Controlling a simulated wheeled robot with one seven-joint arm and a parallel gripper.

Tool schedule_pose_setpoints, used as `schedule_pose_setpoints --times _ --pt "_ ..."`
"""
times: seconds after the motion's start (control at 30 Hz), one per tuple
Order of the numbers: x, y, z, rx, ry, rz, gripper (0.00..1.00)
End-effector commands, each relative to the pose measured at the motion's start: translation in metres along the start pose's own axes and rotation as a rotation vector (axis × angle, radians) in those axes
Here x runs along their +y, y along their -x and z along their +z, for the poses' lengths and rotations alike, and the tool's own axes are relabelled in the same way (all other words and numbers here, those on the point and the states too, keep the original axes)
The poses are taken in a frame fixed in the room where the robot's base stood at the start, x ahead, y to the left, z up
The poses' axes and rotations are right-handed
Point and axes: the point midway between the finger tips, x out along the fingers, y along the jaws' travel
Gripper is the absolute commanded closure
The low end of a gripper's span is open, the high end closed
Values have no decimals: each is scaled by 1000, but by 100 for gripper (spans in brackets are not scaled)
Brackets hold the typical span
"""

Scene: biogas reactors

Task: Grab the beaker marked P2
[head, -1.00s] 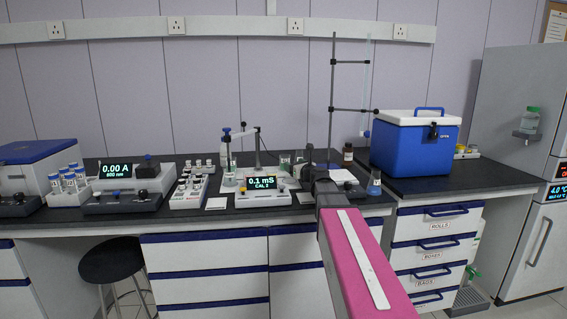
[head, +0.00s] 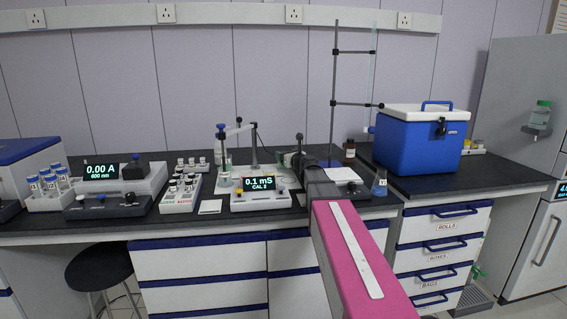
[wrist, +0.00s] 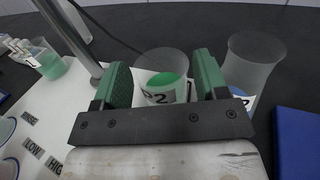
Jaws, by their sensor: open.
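The beaker marked P2 (wrist: 163,94) holds green liquid and stands upright in the wrist view, its white label partly covered by my gripper bar. My gripper (wrist: 163,72) is open, with one green finger on each side of the beaker. I cannot tell whether the fingers touch the glass. In the head view my arm reaches over the bench behind the 0.1 mS meter (head: 258,184). It hides most of the beaker area there.
A clear beaker (wrist: 254,62) stands close to the right finger. A metal rod (wrist: 68,42) rises left of the gripper. A white mat (wrist: 62,112) reads RINSE, LOW and HIGH. Another green-liquid beaker (wrist: 50,66) is at upper left. A blue object (wrist: 298,136) lies right.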

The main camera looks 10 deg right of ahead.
Motion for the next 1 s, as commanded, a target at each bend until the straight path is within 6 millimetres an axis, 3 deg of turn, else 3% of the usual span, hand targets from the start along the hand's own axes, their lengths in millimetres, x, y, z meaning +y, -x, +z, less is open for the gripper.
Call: schedule_pose_setpoints --times 0.13,0.4,0.43,0.53,0.57,1.0 --pt "-1 -24 0 0 0 2 33" --pt "0 -28 0 0 0 0 33" --pt "0 -28 0 0 0 0 37" --pt "0 -28 0 0 0 0 69" --pt "0 -28 0 0 0 0 72" --pt "-1 -28 5 -1 0 0 72"
